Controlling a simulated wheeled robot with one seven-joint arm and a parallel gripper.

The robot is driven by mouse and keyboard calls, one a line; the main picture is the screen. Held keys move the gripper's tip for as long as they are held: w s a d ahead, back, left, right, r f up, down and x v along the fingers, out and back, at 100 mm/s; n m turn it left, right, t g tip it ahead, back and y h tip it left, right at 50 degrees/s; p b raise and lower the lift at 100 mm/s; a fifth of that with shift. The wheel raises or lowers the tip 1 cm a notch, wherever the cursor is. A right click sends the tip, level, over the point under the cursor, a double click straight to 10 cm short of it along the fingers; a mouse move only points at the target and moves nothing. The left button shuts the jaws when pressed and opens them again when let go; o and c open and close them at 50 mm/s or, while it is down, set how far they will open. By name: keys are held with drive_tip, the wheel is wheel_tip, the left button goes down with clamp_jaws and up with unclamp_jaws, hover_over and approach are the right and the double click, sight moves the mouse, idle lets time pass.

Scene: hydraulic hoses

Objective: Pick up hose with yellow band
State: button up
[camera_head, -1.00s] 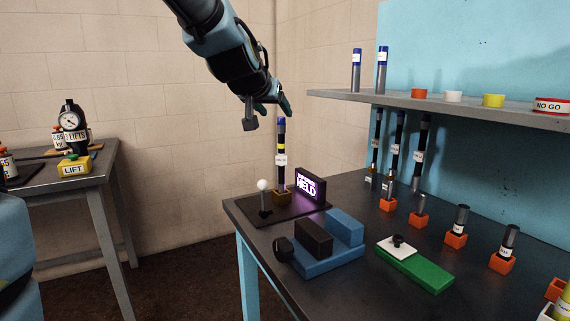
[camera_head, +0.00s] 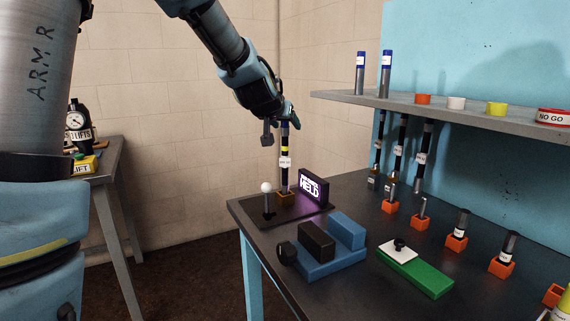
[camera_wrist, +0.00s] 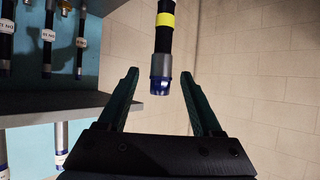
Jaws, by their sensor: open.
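The hose with the yellow band (camera_head: 285,172) stands upright in a small brown holder (camera_head: 286,199) at the table's far left corner. It is black with a white label and a blue upper end. In the wrist view the hose (camera_wrist: 163,45) shows its yellow band and blue-and-silver end between the lines of the two fingers, near their tips. My gripper (camera_head: 282,122) is at the top of the hose in the head view. In the wrist view my gripper (camera_wrist: 160,80) is open with nothing clamped; whether a finger touches the hose cannot be told.
A lit sign reading "HELD" (camera_head: 313,189) and a white-knobbed lever (camera_head: 267,189) stand beside the holder. A blue vise-like block (camera_head: 330,260) and a green block (camera_head: 415,271) lie in front. Other hoses (camera_head: 400,145) hang under the grey shelf (camera_head: 450,112) at right.

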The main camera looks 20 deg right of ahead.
clamp_jaws()
idle(0.4)
drive_tip(key=shift+r, duration=0.1)
idle(0.8)
